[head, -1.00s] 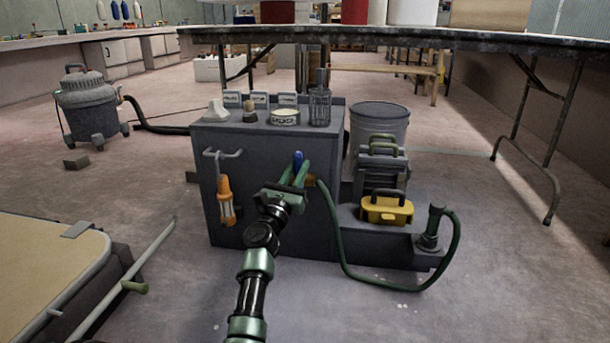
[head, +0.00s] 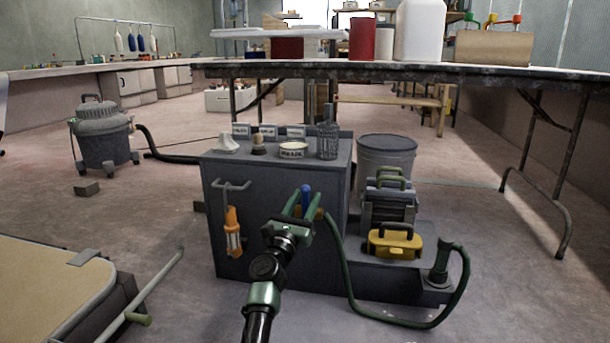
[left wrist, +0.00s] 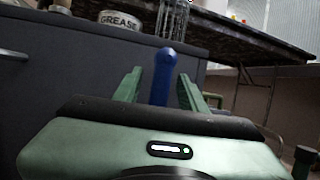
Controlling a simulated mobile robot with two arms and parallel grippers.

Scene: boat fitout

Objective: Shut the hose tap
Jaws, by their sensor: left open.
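The hose tap's blue lever (head: 306,196) stands upright on the front of the grey cabinet, near its right edge. A brass-coloured part of the tap (head: 319,214) shows just right of it, where the green hose (head: 345,281) begins. My left gripper (head: 305,203) is at the tap, open, with one green finger on each side of the lever. In the left wrist view the blue lever (left wrist: 164,78) stands between the two open fingers (left wrist: 160,90), with a visible gap on both sides. The tap body is hidden behind my gripper. My right gripper is not in view.
The grey cabinet (head: 255,190) carries a grease tin (head: 293,151) and a wire basket (head: 327,141). An orange lamp (head: 233,231) hangs on its front. A yellow box (head: 395,243) sits on the low ledge at right. A workbench (head: 400,71) stands behind.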

